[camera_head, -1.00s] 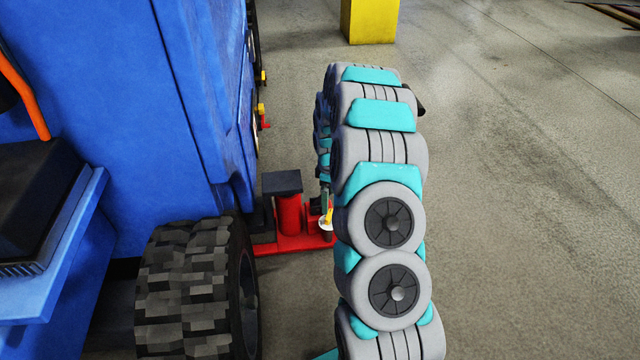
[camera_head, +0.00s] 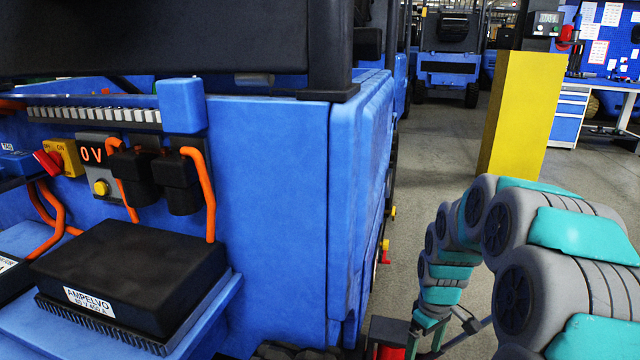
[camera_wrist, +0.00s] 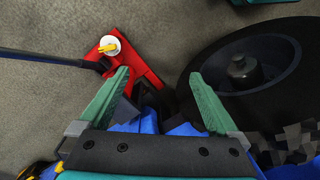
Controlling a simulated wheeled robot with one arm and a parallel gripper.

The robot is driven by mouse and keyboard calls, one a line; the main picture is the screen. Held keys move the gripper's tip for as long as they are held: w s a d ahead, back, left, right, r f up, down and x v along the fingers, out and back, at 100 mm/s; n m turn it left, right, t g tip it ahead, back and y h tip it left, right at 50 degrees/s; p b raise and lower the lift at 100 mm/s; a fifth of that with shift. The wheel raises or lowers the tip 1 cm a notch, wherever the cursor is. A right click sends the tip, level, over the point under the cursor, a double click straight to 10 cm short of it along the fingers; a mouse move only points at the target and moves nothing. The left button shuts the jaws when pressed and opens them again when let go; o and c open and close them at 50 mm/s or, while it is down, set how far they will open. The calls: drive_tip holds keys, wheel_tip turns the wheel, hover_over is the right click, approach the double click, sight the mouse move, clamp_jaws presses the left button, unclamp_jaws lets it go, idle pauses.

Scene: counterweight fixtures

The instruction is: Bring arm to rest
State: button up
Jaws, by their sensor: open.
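My gripper (camera_wrist: 158,85) is open in the wrist view, its two green fingers apart and nothing visibly held between them. A red floor jack (camera_wrist: 148,75) with a dark handle lies below the fingers, with a white round piece and a yellow part on it. A dark tyre (camera_wrist: 275,108) is just right of the right finger. In the head view my arm arches down at the lower right, beside the blue truck (camera_head: 275,190). Its lower end is near the red jack (camera_head: 388,333), and the fingers are hard to make out there.
The truck carries a black battery box (camera_head: 130,275) with orange cables on a blue shelf. A yellow post (camera_head: 520,115) stands behind my arm. A blue workbench (camera_head: 570,115) is at the back right. Grey floor is open between truck and post.

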drive_tip(key=s+a+r+m+p, duration=0.1)
drive_tip(key=s+r, duration=0.4)
drive_tip(key=s, duration=0.5)
drive_tip(key=s+a+r+m+p, duration=0.2)
drive_tip(key=s+a+r+m, duration=0.1)
drive_tip(key=s, duration=0.7)
drive_tip(key=s+a+r+m+g+p, duration=0.1)
drive_tip(key=s+a+r+m, duration=0.1)
drive_tip(key=s+r, duration=0.5)
drive_tip(key=s+a, duration=0.1)
drive_tip(key=s, duration=0.1)
drive_tip(key=shift+s+a+r+p, duration=0.2)
drive_tip(key=shift+s+a+p, duration=0.05)
drive_tip(key=shift+s+p, duration=0.15)
drive_tip(key=shift+f, duration=0.1)
